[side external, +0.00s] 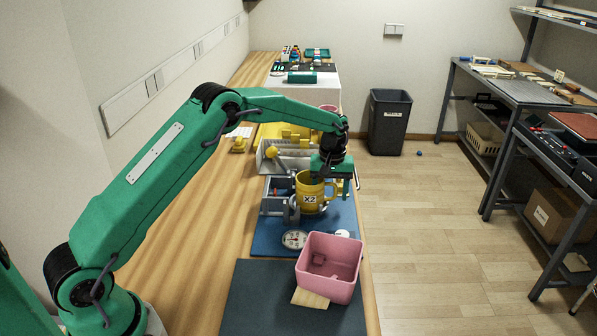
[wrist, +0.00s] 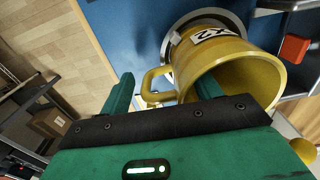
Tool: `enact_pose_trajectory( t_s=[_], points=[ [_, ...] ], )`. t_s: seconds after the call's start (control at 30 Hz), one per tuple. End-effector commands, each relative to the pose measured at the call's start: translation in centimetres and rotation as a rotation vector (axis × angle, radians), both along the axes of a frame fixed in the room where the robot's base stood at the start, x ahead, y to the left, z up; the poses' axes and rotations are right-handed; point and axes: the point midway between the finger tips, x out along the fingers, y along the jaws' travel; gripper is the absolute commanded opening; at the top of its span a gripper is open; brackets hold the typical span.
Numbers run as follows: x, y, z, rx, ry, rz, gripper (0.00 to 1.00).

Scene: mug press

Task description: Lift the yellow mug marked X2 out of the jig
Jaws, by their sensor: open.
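The yellow mug (side external: 312,192) marked X2 stands upright in the jig (side external: 281,205) on the blue mat. In the wrist view the mug (wrist: 232,75) shows its open mouth, its X2 label and its handle (wrist: 157,86). My gripper (side external: 334,180) is above the mug's right side, by the handle. In the wrist view my gripper (wrist: 163,90) is open, with the handle between its two green fingers. I cannot tell whether either finger touches the mug. The mug's lower part is partly hidden in the side view.
A pink bin (side external: 330,268) and a round dial (side external: 294,239) are in front of the jig. The bench's right edge is close to the mug, with open floor beyond.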

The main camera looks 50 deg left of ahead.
Motion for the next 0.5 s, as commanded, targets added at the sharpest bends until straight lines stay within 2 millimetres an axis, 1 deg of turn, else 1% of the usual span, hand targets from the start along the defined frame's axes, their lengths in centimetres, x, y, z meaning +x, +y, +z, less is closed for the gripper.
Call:
enact_pose_trajectory(
  t_s=[0.5],
  points=[
    [-0.01,0.00,-0.14,0.000,0.000,0.000,0.63]
  ],
)
